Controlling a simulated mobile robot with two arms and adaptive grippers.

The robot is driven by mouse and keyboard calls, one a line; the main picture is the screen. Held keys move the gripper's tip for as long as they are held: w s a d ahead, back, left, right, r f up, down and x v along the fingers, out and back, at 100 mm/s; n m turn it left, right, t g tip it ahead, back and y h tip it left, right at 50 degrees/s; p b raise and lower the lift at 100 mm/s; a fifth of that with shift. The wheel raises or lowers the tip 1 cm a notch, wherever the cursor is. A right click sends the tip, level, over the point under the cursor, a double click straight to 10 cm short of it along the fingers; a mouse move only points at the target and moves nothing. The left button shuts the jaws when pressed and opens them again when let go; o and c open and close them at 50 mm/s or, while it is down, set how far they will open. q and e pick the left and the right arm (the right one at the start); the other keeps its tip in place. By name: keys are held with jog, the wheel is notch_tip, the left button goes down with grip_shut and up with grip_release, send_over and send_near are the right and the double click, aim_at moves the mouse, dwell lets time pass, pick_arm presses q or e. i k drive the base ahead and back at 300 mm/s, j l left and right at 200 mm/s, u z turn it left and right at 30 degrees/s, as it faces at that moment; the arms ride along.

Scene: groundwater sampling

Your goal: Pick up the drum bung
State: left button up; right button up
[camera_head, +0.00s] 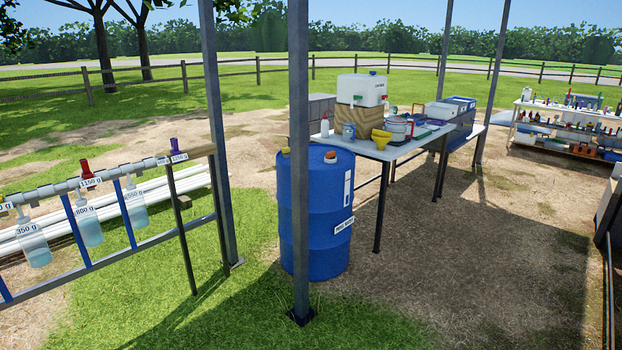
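A blue drum (328,220) stands upright on the ground near the middle, partly behind a grey post. On its top sits a small orange-red round piece (330,156), which looks like the drum bung. A small yellow piece (285,150) shows at the left of the drum top, beside the post. I cannot tell whether the orange piece is seated in a hole or lies loose. Neither of my grippers is in view.
A grey post (299,180) stands directly before the drum. A table (405,148) with a white container (361,90) and yellow funnel (381,137) is behind it. A rack with hanging bottles (88,225) is at left. Bare ground lies open at right.

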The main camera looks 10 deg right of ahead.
aim_at(329, 154)
jog(key=i+l+z, duration=0.25)
jog(key=i+z, duration=0.5)
jog(key=i, duration=0.3)
jog(key=i+z, duration=0.4)
jog(key=i, duration=0.15)
